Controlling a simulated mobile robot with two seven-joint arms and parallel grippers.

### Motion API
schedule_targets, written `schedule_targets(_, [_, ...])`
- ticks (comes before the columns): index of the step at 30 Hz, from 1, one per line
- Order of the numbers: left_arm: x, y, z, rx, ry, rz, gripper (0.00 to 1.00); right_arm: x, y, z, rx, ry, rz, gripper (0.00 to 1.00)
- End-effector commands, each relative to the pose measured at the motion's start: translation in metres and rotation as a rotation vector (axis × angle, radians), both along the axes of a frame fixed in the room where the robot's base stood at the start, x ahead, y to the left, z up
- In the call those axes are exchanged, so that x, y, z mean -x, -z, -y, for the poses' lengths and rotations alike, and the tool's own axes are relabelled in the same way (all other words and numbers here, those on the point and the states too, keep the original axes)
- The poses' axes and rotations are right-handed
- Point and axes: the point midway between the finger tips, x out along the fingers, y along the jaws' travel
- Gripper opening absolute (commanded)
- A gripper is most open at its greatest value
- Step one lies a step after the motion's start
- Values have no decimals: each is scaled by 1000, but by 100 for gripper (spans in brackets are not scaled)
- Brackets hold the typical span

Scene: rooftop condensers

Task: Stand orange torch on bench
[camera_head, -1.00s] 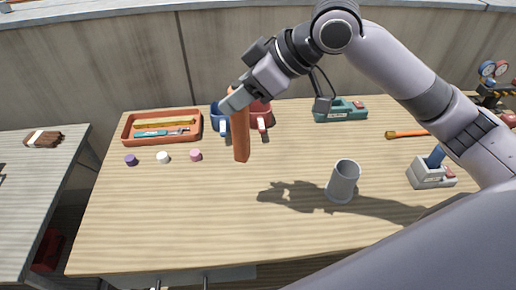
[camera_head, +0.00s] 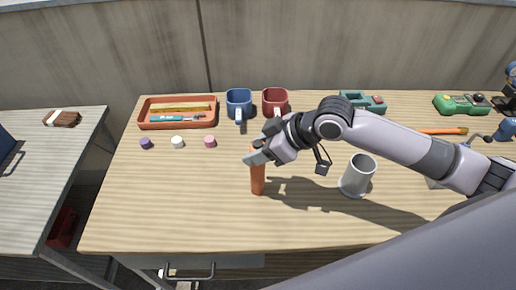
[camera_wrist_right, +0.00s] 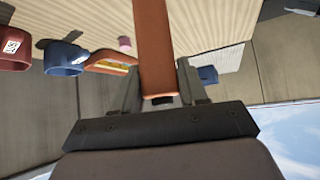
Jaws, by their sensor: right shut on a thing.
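An orange torch (camera_head: 258,178) is upright in my right gripper (camera_head: 258,155), which is shut around its upper part. Its lower end is at or just above the wooden bench (camera_head: 200,220); I cannot tell whether it touches. In the right wrist view the torch (camera_wrist_right: 153,45) runs up from between the fingers (camera_wrist_right: 158,88) toward the bench top. My left gripper does not show.
A grey cup (camera_head: 357,178) stands right of the torch. Behind are a blue mug (camera_head: 239,103), a red mug (camera_head: 275,101) and an orange tray (camera_head: 150,123) of tools. Small caps, including a pink one (camera_head: 209,141), lie before the tray. The front left bench is clear.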

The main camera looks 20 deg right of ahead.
Motion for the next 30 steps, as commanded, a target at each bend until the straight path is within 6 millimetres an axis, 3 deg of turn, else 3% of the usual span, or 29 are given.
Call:
schedule_targets(11, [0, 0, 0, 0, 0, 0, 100, 0, 3, -1, -3, -1, 3, 0])
schedule_targets(12, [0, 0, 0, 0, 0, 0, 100, 0, 4, -1, -1, -1, 2, 56])
schedule_targets(13, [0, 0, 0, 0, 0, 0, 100, 0, 4, -1, -1, -1, 2, 65])
schedule_targets(14, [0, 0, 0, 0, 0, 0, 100, 0, 4, -1, -1, -1, 2, 68])
schedule_targets(23, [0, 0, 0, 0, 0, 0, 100, 0, 2, 0, -1, -1, 2, 68])
schedule_targets(30, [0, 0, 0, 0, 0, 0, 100, 11, -18, 15, 1, 1, 3, 68])
